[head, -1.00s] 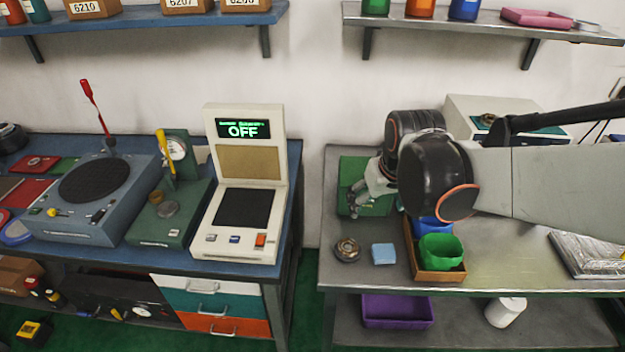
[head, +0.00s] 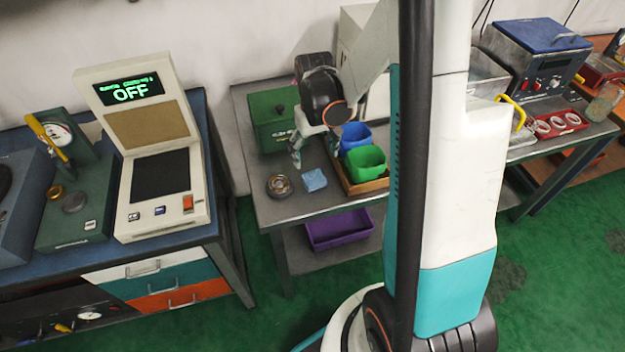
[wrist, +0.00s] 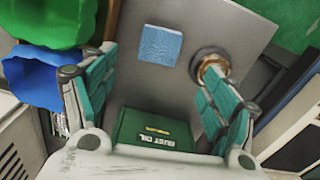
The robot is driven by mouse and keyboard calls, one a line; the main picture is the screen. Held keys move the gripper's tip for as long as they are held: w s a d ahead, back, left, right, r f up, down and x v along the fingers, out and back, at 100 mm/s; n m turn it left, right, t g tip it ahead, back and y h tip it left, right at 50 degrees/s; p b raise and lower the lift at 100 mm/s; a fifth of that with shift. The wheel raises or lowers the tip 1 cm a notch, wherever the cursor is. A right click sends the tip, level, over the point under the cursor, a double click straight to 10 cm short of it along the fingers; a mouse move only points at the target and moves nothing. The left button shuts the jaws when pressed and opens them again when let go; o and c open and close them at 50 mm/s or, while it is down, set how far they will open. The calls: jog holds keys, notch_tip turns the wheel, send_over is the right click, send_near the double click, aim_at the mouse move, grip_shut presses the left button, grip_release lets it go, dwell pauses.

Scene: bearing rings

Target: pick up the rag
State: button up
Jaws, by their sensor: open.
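The rag (head: 314,180) is a small light-blue folded square lying flat on the grey metal bench. In the wrist view the rag (wrist: 160,46) lies ahead of the fingers, near the top middle, with nothing covering it. My gripper (head: 297,152) is above the bench, behind the rag and in front of the green box, apart from the rag. In the wrist view my gripper (wrist: 155,85) has its two teal-padded fingers spread wide with nothing between them at the tips.
A bearing ring (head: 280,186) lies just left of the rag. A wooden tray (head: 368,186) with blue and green bins (head: 365,163) stands to the right. A green rust-oil box (head: 272,118) stands behind. A purple bin (head: 338,229) is on the lower shelf.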

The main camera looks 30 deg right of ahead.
aim_at(314, 177)
notch_tip(314, 177, down, 10)
jog(key=b, duration=0.4)
jog(key=shift+f, duration=0.2)
jog(key=shift+r, duration=0.1)
jog(key=c, duration=1)
